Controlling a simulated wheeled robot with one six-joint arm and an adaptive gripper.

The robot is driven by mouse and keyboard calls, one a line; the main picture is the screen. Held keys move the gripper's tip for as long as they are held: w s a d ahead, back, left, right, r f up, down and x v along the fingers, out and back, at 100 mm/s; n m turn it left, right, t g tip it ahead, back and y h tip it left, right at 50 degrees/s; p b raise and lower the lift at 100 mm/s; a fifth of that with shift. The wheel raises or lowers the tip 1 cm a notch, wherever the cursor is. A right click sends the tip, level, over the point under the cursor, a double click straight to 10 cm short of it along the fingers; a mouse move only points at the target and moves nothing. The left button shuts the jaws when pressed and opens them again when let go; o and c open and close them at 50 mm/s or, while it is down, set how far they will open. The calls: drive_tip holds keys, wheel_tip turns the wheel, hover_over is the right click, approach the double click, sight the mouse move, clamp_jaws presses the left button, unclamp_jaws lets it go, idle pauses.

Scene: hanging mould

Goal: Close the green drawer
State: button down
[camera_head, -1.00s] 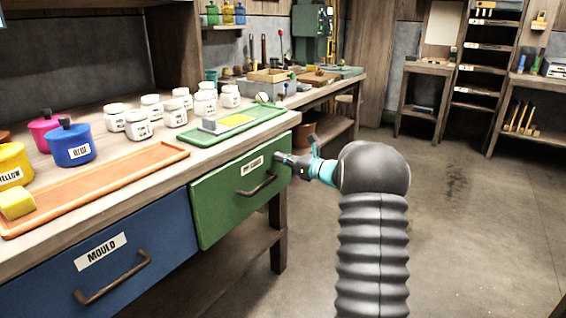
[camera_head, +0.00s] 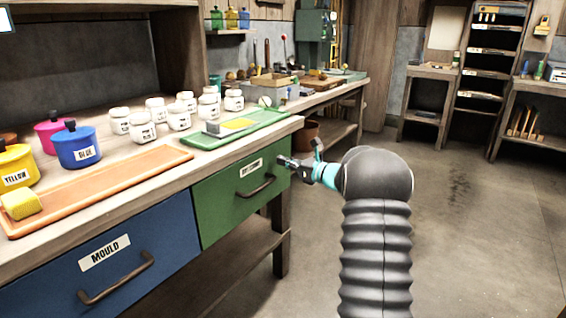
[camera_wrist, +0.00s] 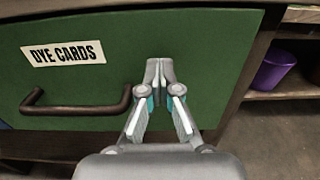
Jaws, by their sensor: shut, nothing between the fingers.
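The green drawer (camera_head: 222,205) is under the bench top, right of the blue drawer. Its front now sits about level with the blue drawer front and under the bench edge. In the wrist view, the green drawer front (camera_wrist: 180,40) fills much of the picture, with a "DYE CARDS" label and a dark handle (camera_wrist: 75,108). My gripper (camera_head: 283,161) is at the drawer's right end. In the wrist view, my gripper (camera_wrist: 159,65) is shut and empty, its tips at the green front, right of the handle. Whether they touch it cannot be told.
The blue "MOULD" drawer (camera_head: 75,255) is at the left. The bench top holds an orange tray (camera_head: 110,185), a green tray (camera_head: 235,132), white jars and coloured pots. In the wrist view, a purple pot (camera_wrist: 272,68) stands on a shelf at the right. The floor at the right is clear.

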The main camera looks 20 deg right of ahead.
drive_tip(key=v, duration=1.2)
drive_tip(key=s+a+f+n+g, duration=0.3)
drive_tip(key=s+f+n+g, duration=0.25)
drive_tip(key=f, duration=0.45)
drive_tip(key=s+a+f+n+g+h, duration=0.1)
drive_tip(key=s+a+n+g+h, duration=0.15)
drive_tip(key=s+a+n, duration=0.5)
drive_tip(key=s+a+n+g+h, duration=0.2)
drive_tip(key=s+a+n+g, duration=0.25)
drive_tip(key=s, duration=0.55)
drive_tip(key=s+a+r+n+t+h, duration=0.1)
drive_tip(key=s+a+r+n, duration=0.2)
drive_tip(key=s+n, duration=0.1)
drive_tip(key=s+a+r+n+t+h, duration=0.1)
drive_tip(key=s+a+r+n+h, duration=0.1)
drive_tip(key=s, duration=0.5)
drive_tip(key=s+a+r+n+t+h, duration=0.1)
drive_tip(key=s+a+r+n+h, duration=0.1)
drive_tip(key=s+a+r+n, duration=0.2)
drive_tip(key=shift+s+a+n+b, duration=0.35)
drive_tip(key=shift+s+a+n, duration=0.35)
drive_tip(key=shift+n, duration=0.25)
